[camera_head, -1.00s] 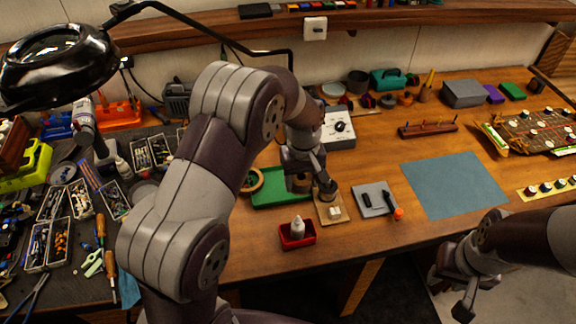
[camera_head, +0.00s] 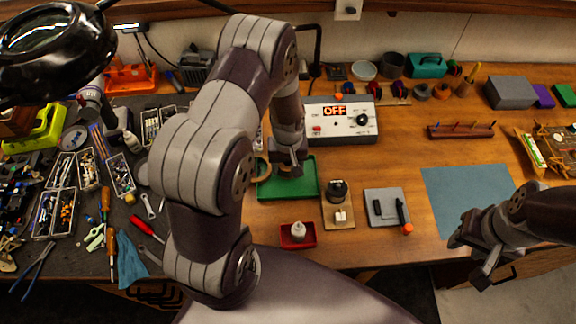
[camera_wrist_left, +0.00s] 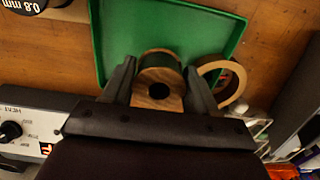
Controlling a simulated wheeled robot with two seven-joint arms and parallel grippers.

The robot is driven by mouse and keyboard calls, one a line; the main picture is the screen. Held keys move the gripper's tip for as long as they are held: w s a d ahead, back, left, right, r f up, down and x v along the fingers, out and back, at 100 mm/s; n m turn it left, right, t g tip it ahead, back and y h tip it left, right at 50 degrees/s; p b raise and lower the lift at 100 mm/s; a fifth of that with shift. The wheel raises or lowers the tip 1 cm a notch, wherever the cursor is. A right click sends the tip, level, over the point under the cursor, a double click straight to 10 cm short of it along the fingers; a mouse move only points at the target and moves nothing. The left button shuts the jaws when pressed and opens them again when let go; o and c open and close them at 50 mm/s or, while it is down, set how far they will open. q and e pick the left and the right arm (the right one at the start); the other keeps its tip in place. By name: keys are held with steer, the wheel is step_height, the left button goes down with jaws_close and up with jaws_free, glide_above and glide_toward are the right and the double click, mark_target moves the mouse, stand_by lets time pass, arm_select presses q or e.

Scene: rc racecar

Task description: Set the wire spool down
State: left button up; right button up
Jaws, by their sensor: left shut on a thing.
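The wire spool (camera_wrist_left: 159,80), with pale wooden ends and dark winding, is between the fingers of my left gripper (camera_wrist_left: 160,92) in the left wrist view. The gripper is shut on it. The green tray (camera_wrist_left: 105,45) lies behind the spool in that view; I cannot tell whether the spool touches it. In the head view my left gripper (camera_head: 290,168) is over the back part of the green tray (camera_head: 290,189), and the spool is mostly hidden there. My right gripper (camera_head: 478,257) looks open and empty at the table's front right.
A dark spool (camera_head: 337,189) stands on a wooden base to the right. A power unit (camera_head: 342,122) reading OFF is behind. A red tray (camera_head: 311,240) with a bottle is in front. The blue mat (camera_head: 465,200) is bare.

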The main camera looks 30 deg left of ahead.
arm_select(q)
steer(key=shift+s+f, duration=0.15)
steer(key=shift+f, duration=0.6)
steer(key=shift+s+d+f, duration=0.1)
steer(key=shift+s+f, duration=0.05)
steer(key=shift+f, duration=0.2)
steer(key=shift+s, duration=0.1)
steer(key=shift+f, duration=0.3)
steer(key=o, duration=1.1)
steer(key=shift+r, duration=0.1)
arm_select(e)
steer(key=shift+s+r, duration=0.3)
steer(key=shift+r, duration=0.1)
